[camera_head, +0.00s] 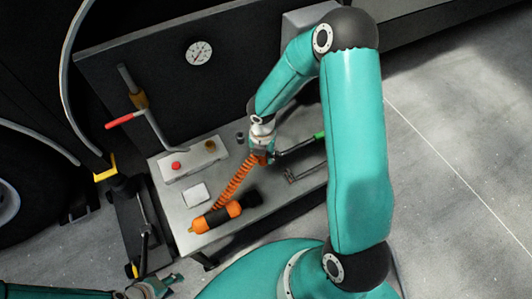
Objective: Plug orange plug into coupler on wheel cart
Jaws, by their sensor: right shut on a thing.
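My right gripper (262,154) is over the grey cart top (185,205), shut on the upper end of an orange coiled cord (236,180). The orange plug itself is not clearly distinguishable there; the gripper hides that end. The coil runs down to an orange and black cylinder (217,216) lying on the cart's front part. I cannot tell which fitting is the coupler. My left gripper (152,285) is at the bottom left edge, low and away from the cart top; its fingers are too small to read.
The cart carries a box with a red button (176,165), a white block (195,194), a red-handled lever (124,120) and a green-tipped tool (318,135). A gauge (199,53) is on the dark back panel. A black stand (140,225) is at left. Floor at right is clear.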

